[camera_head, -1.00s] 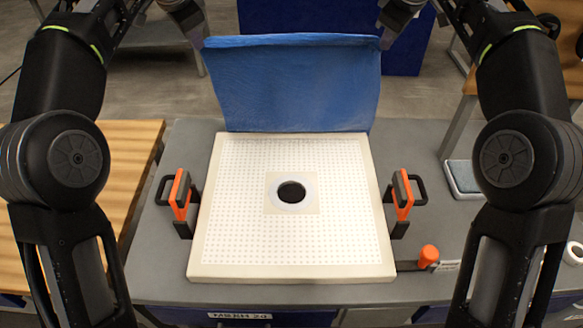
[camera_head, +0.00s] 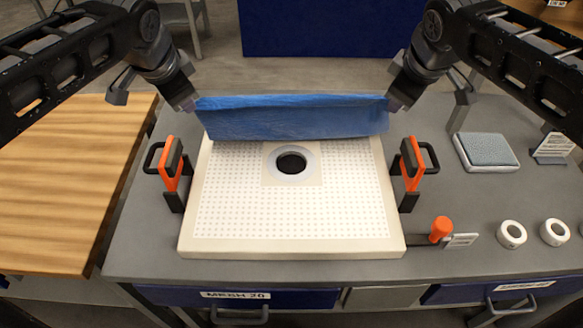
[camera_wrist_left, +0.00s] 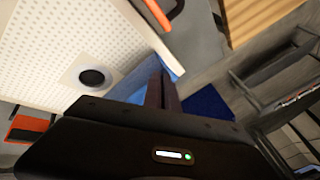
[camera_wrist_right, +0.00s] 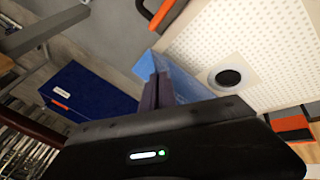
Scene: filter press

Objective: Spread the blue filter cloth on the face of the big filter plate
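The blue filter cloth (camera_head: 292,117) hangs between my two grippers over the far part of the big filter plate (camera_head: 290,215), its upper edge folded over. The plate is a white dotted square with a round black hole (camera_head: 291,163) that the cloth leaves bare. My left gripper (camera_head: 193,103) is shut on the cloth's left corner; blue cloth (camera_wrist_left: 172,66) shows at its fingers in the left wrist view. My right gripper (camera_head: 393,103) is shut on the right corner; the cloth (camera_wrist_right: 146,65) shows there too. Whether the lower edge touches the plate is unclear.
Orange-and-black clamps stand left (camera_head: 171,172) and right (camera_head: 411,172) of the plate. An orange knob (camera_head: 440,229), white rings (camera_head: 511,234) and a grey pad (camera_head: 486,151) lie to the right. A wooden table (camera_head: 65,185) is at left.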

